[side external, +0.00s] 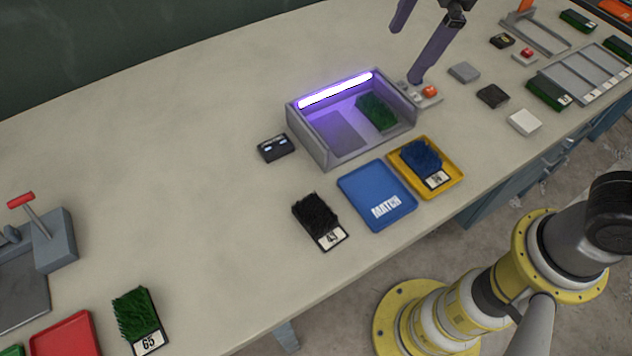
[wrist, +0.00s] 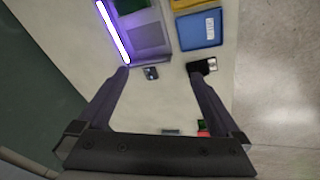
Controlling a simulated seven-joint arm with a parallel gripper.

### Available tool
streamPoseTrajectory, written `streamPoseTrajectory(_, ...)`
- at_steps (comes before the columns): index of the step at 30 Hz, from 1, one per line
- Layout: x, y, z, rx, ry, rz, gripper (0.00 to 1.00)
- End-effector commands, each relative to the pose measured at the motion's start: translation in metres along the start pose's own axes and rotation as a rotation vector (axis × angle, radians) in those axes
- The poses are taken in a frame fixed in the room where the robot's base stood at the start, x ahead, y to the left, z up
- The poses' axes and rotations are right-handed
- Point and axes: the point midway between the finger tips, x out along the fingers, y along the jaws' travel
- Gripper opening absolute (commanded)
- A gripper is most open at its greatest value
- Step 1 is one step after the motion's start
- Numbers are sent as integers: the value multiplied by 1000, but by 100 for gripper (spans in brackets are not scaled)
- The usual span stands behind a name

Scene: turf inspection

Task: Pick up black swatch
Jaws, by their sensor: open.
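The black swatch (side external: 318,215) is a tuft of black turf on a base with a white label reading about 43. It lies on the bench left of the blue MATCH tray (side external: 363,210). In the wrist view the black swatch (wrist: 205,68) shows at the tip of the right finger, which partly covers it. My gripper (side external: 406,56) is open and empty, above the bench behind the light box in the side view. In the wrist view my gripper (wrist: 158,68) has its fingers wide apart with nothing between them.
A lit light box (side external: 340,157) holds a green swatch (side external: 376,111). A small dark device (side external: 275,148) sits left of it. A yellow tray (side external: 452,182) holds a blue swatch (side external: 421,157). Another green swatch (side external: 136,314) lies front left. The bench left of the black swatch is clear.

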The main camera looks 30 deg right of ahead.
Motion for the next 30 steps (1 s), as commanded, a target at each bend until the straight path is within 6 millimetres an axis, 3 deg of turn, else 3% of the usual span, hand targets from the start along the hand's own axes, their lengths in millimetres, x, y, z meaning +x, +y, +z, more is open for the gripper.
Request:
streamPoseTrajectory(1, 18, -7, -27, -85, -19, -39, 100)
streamPoseTrajectory(6, 73, -45, -95, -296, -73, -133, 100)
streamPoseTrajectory(10, 108, -81, -123, -393, -115, -185, 100)
streamPoseTrajectory(15, 129, -112, -130, -457, -150, -220, 100)
streamPoseTrajectory(19, 140, -116, -128, -461, -150, -221, 100)
streamPoseTrajectory(30, 201, -126, -114, -458, -149, -220, 100)
